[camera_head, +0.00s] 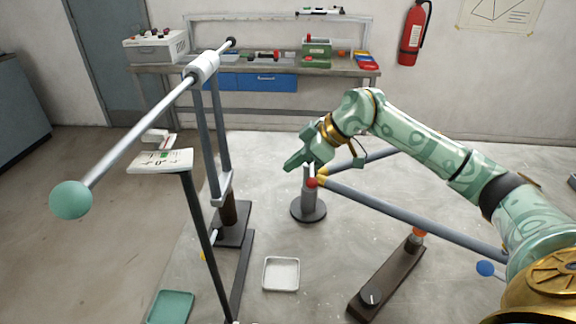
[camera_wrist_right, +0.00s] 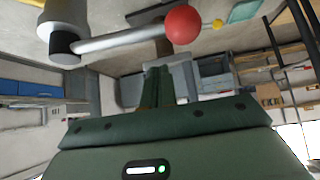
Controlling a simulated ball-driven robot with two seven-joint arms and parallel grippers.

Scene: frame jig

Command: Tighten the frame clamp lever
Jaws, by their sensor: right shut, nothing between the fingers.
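The clamp lever shows in the right wrist view as a grey arm (camera_wrist_right: 120,40) with a red ball knob (camera_wrist_right: 183,24). It runs from a dark collar on a grey clamp post (camera_wrist_right: 66,14). In the head view the red knob (camera_head: 312,183) is in front of the post, above its round base (camera_head: 309,210). The lever's arm is hard to make out there. My right gripper (camera_head: 292,164) is shut and empty, above and left of the knob, apart from it. Its closed fingers (camera_wrist_right: 160,85) also show in the wrist view, below the lever. My left gripper is out of view.
Grey-blue frame tubes (camera_head: 415,212) run from the post under my right arm. A long rod with a teal ball (camera_head: 70,200) crosses the left side. A white tray (camera_head: 281,274), a teal tray (camera_head: 171,307) and a dark bar stand (camera_head: 385,285) are in front.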

